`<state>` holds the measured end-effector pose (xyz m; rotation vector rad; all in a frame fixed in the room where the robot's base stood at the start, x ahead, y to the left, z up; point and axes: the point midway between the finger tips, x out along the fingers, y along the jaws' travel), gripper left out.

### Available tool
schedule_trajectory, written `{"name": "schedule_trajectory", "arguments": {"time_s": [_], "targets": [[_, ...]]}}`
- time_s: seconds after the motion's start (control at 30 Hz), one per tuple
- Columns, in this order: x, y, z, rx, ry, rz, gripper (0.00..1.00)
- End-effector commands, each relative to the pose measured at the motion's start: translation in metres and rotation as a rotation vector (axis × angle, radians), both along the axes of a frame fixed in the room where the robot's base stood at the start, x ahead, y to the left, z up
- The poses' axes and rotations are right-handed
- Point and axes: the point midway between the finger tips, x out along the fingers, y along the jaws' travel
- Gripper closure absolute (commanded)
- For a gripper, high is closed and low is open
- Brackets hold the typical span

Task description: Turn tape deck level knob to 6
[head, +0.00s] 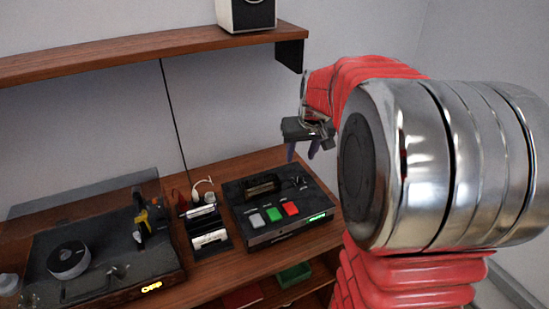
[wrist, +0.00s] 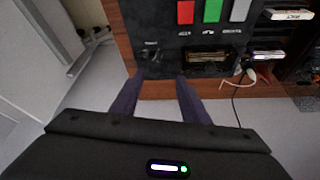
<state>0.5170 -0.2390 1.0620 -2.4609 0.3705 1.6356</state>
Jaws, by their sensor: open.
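The tape deck (head: 250,212) is a black box on the wooden bench, with grey, green and red buttons, a cassette window and a small lit green display. In the wrist view the deck (wrist: 165,25) appears upside down. A small dark knob (wrist: 148,54) sits beside the cassette window (wrist: 208,58); its setting is too small to read. My gripper (head: 303,153) hangs above the back right of the deck. In the wrist view its two purple fingers (wrist: 160,80) are apart and empty, with their tips just short of the knob.
A turntable (head: 110,265) stands on the left. A black rack with cassettes (head: 208,238) is between it and the deck. A wooden shelf (head: 150,48) bearing a white speaker (head: 246,14) is above. A green box (head: 293,275) is below.

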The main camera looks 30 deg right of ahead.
Motion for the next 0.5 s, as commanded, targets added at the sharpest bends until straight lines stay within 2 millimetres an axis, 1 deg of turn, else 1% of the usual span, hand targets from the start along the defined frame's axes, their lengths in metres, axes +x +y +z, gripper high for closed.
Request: {"name": "schedule_trajectory", "arguments": {"time_s": [0.03,0.1,0.17,0.5], "targets": [[0.004,-0.01,-0.005,0.002,0.003,-0.01,0.59],[0.007,-0.018,-0.008,0.003,0.004,-0.017,0.59],[0.008,-0.022,-0.01,0.004,0.005,-0.02,0.59],[0.009,-0.023,-0.01,0.002,0.004,-0.02,0.59]]}}
